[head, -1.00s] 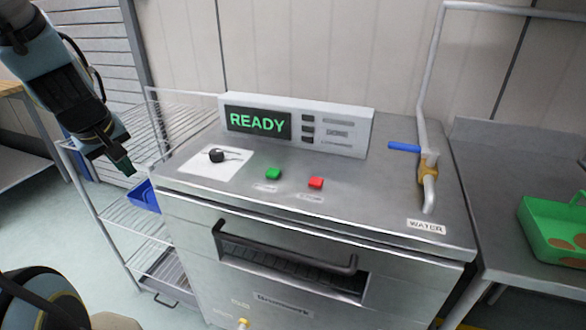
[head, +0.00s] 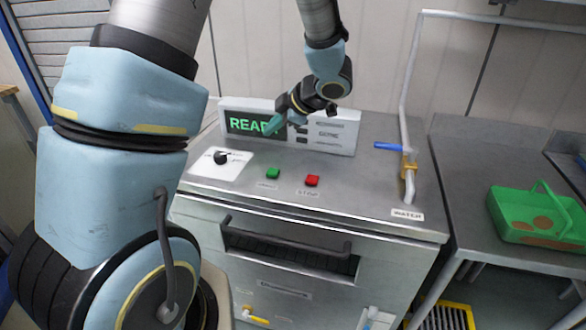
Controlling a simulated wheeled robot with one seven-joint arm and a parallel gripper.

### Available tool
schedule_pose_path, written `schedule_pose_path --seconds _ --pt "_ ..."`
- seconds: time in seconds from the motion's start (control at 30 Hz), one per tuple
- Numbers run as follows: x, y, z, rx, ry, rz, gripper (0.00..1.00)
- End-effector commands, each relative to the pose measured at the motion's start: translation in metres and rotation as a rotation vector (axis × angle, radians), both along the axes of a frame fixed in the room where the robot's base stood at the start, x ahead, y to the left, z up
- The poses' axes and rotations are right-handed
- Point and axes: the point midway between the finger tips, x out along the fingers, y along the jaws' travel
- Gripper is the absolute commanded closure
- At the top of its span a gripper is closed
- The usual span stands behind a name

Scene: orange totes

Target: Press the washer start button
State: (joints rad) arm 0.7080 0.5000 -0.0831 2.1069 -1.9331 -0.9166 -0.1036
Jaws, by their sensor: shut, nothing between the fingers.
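The washer (head: 345,185) is a steel cabinet with a flat top. A green button (head: 273,173) sits on its top, left of a red button (head: 312,180). The label by the red one reads STOP; the one by the green is too blurred to read surely. The display (head: 240,123) behind shows green letters, partly hidden by my gripper. My gripper (head: 268,132) is shut and empty, above the washer top and behind the green button in the picture, apart from it. A black knob (head: 221,157) sits on a white plate at the left.
A blue-handled water valve (head: 390,146) and pipe stand at the washer's right rear. A green basket (head: 535,215) sits on the steel table (head: 465,160) to the right. The washer's front has a black handle (head: 285,250).

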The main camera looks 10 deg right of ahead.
Motion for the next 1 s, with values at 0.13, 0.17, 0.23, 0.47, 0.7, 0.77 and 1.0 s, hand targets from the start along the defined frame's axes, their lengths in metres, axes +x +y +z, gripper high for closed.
schedule_pose_path --seconds 0.13,0.17,0.23,0.47,0.7,0.77,1.0 --pt "-0.008 -0.001 -0.001 0.009 0.010 0.041 1.00" --pt "-0.009 -0.001 -0.001 0.010 0.011 0.044 1.00" --pt "-0.009 -0.001 -0.001 0.010 0.011 0.046 1.00" --pt "-0.009 0.000 -0.001 0.010 0.010 0.045 1.00" --pt "-0.008 0.000 -0.012 0.010 0.010 0.043 1.00" --pt "-0.008 0.000 -0.018 0.010 0.010 0.043 1.00" --pt "-0.008 0.000 -0.049 0.010 0.010 0.043 1.00"
